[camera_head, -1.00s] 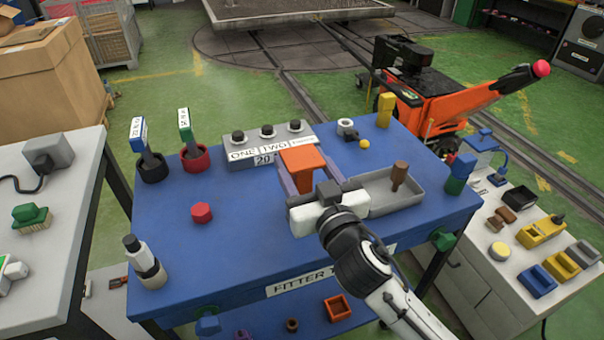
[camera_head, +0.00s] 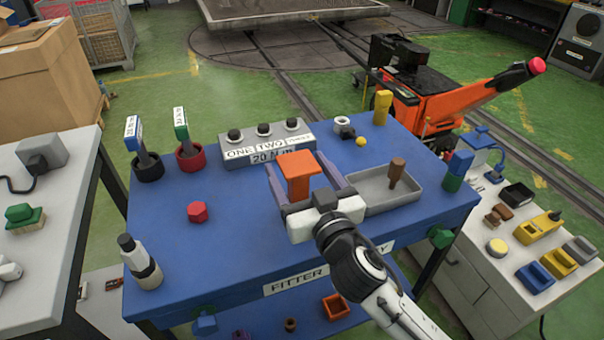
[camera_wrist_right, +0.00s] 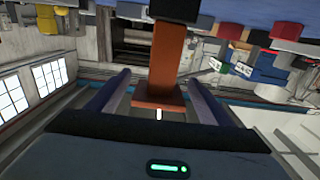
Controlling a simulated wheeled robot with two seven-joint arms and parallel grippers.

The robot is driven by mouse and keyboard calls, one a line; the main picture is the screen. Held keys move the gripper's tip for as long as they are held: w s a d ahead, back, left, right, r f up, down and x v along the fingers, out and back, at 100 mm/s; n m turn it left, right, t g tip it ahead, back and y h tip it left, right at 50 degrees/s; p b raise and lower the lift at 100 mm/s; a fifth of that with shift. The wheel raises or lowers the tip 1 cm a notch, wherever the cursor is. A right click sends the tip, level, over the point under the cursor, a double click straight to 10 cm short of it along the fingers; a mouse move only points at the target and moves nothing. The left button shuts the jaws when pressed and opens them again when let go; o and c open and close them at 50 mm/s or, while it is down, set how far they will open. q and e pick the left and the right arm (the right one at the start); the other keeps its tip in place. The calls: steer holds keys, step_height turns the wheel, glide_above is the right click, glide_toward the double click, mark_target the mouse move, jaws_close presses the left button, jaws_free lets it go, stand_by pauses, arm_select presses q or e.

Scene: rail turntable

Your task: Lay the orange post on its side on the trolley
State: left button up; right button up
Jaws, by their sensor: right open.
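The orange post (camera_head: 298,187) has a wide flat cap and a narrower shaft. It appears upright on the blue top of the trolley (camera_head: 235,250). My right gripper (camera_head: 296,161) is open, its two fingers spread on either side of the post with gaps. In the right wrist view the post (camera_wrist_right: 166,60) rises between the open fingers (camera_wrist_right: 157,77), and a dark block shows at its far end. The gripper body hides some of the trolley in front of the post. My left gripper is not in view.
A grey tray (camera_head: 372,207) holding a brown-handled piece (camera_head: 396,172) lies just right of the gripper. A grey button box (camera_head: 266,145) stands behind the post. A red hexagonal piece (camera_head: 197,212) lies to the left. The trolley's front-left middle is clear.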

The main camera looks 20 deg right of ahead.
steer(key=s+b, duration=0.2)
steer(key=s, duration=1)
steer(key=shift+d+r, duration=0.15)
steer(key=shift+d, duration=0.1)
